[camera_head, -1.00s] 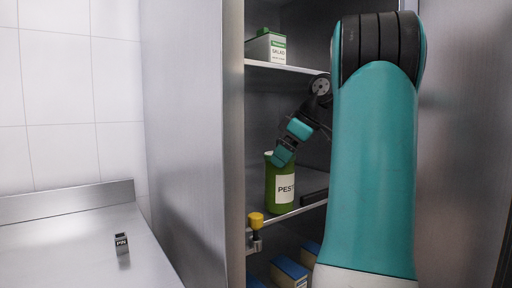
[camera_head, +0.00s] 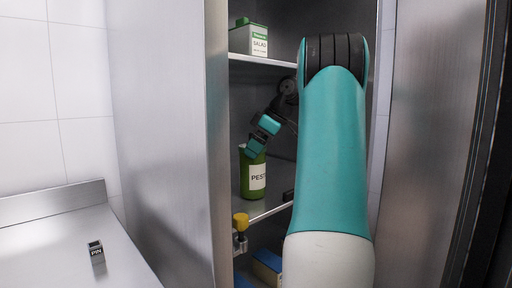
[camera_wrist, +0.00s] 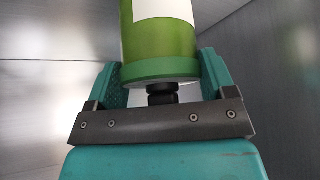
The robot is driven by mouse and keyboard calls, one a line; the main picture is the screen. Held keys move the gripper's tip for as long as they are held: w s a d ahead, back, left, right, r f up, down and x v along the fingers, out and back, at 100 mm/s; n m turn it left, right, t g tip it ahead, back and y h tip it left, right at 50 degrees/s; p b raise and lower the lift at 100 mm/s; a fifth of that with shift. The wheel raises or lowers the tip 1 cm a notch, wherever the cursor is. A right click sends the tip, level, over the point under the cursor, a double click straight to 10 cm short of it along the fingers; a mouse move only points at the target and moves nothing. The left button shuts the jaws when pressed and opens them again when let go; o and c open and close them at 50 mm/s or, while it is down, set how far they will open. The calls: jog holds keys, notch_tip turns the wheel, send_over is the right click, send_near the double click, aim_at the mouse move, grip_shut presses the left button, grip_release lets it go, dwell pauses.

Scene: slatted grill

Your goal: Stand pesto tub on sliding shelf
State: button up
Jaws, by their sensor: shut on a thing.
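The pesto tub (camera_head: 257,178) is green with a white label and stands about upright inside the open steel cabinet, at the level of the middle shelf (camera_head: 272,211). My gripper (camera_head: 256,150) reaches down to it from the upper right and is shut on its top part. In the wrist view the tub (camera_wrist: 160,45) sits between the two teal fingers, its green rim close to my palm. I cannot tell whether its base touches the shelf.
A salad box (camera_head: 248,40) stands on the upper shelf (camera_head: 262,64). A yellow knob (camera_head: 240,220) sits at the middle shelf's front left. A blue box (camera_head: 267,266) lies below. A small dark block (camera_head: 96,251) rests on the left counter (camera_head: 60,262). My arm hides the cabinet's right part.

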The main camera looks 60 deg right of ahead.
jog(key=shift+f, duration=0.15)
jog(key=o, duration=1.6)
jog(key=shift+o, duration=0.2)
jog(key=shift+s+r+p, duration=0.15)
jog(key=shift+r+p, duration=0.15)
jog(key=shift+r, duration=0.25)
jog(key=s+d+p, duration=0.2)
jog(key=s+d, duration=0.1)
jog(key=s, duration=0.9)
jog(key=shift+d, duration=0.35)
jog(key=shift+r, duration=0.1)
